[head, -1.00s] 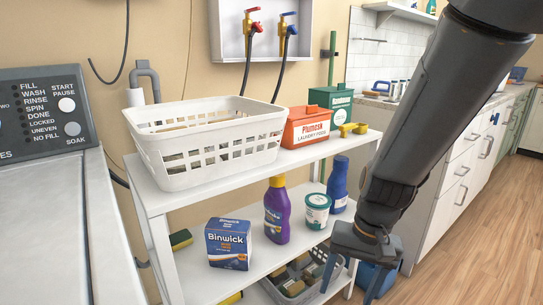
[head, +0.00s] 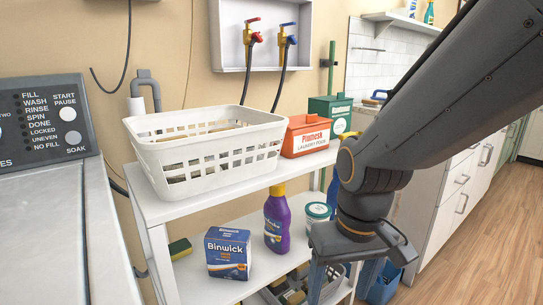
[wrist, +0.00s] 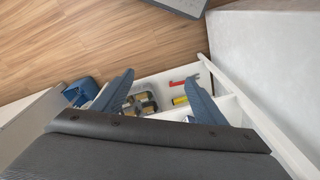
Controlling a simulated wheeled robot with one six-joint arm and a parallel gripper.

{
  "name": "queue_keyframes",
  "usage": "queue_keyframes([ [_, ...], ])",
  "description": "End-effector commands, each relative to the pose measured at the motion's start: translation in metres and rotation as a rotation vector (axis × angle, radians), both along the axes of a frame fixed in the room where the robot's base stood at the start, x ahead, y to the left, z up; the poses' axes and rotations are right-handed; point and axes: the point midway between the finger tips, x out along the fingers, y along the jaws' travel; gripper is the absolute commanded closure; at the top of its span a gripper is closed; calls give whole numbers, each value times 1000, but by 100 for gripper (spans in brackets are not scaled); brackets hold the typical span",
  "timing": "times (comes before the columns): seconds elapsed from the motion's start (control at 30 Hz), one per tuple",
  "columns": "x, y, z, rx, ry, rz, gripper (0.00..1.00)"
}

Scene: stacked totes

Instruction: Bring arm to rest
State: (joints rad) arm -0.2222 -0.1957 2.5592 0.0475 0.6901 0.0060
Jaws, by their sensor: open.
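My gripper (head: 335,280) hangs in front of the right part of the white shelf unit in the head view, pointing down. In the wrist view its two blue-grey fingers (wrist: 160,100) are spread apart with nothing between them. It is open and empty. My arm covers the blue bottle and part of the shelf's right side in the head view. Below the fingers, a grey basket (wrist: 140,99) with several items shows on the lower shelf, with a red-handled tool (wrist: 180,84) and a yellow item (wrist: 180,100) beside it.
A white basket (head: 165,160) and an orange box (head: 306,136) stand on the top shelf. A Binwick box (head: 228,254), purple bottle (head: 277,220) and white-green tub (head: 316,214) stand below. The washer (head: 45,230) is at left. Wooden floor (head: 480,245) is clear at right.

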Motion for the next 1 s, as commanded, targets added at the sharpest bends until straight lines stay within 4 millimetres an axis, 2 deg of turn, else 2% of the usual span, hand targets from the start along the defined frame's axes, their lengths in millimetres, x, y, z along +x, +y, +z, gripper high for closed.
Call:
queue_keyframes([
  [0.2, -33, 22, 22, 4, 54, 81, 34],
  [0.3, -45, 24, 31, 4, 78, 98, 34],
  [0.73, -40, 3, 57, -8, 78, 25, 34],
  [1.0, -39, -20, 91, -20, 82, -54, 34],
])
